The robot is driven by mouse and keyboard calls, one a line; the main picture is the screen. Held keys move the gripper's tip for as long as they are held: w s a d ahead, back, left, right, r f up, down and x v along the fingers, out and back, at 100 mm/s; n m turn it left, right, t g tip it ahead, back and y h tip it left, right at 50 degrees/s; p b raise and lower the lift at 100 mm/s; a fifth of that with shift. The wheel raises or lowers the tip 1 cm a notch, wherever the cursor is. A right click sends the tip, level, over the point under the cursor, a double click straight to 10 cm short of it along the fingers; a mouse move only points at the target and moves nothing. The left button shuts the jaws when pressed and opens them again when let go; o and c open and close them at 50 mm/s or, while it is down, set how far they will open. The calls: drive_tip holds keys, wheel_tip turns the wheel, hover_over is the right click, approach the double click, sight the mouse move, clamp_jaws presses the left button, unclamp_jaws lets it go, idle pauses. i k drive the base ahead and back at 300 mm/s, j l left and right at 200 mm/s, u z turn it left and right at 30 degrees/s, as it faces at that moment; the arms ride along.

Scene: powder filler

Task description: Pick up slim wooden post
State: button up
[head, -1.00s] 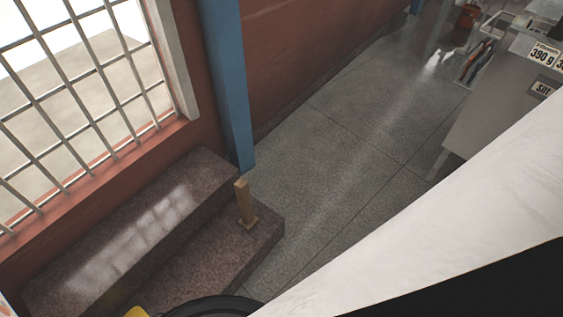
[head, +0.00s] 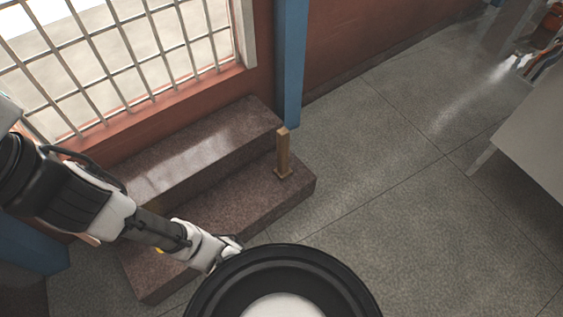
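The slim wooden post (head: 283,153) stands upright on a small square wooden base, near the right end of the lower stone step (head: 255,202). My arm reaches in from the left edge of the head view. Its end, toward my gripper (head: 232,246), is in front of the lower step, below and left of the post and clearly apart from it. The fingers are small and partly hidden by my own round black part, so I cannot make out a gap between them.
The upper stone step (head: 185,150) runs behind, below a barred window (head: 130,50). A blue pillar (head: 291,60) rises behind the post against the red wall (head: 370,35). A grey table (head: 530,130) stands at the right. The speckled floor (head: 400,200) between is clear.

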sight(283, 170)
drive_tip(key=i+z, duration=0.3)
drive_tip(key=i, duration=0.4)
drive_tip(key=i+j+z, duration=0.1)
drive_tip(key=i+z, duration=0.2)
drive_tip(key=i, duration=0.45)
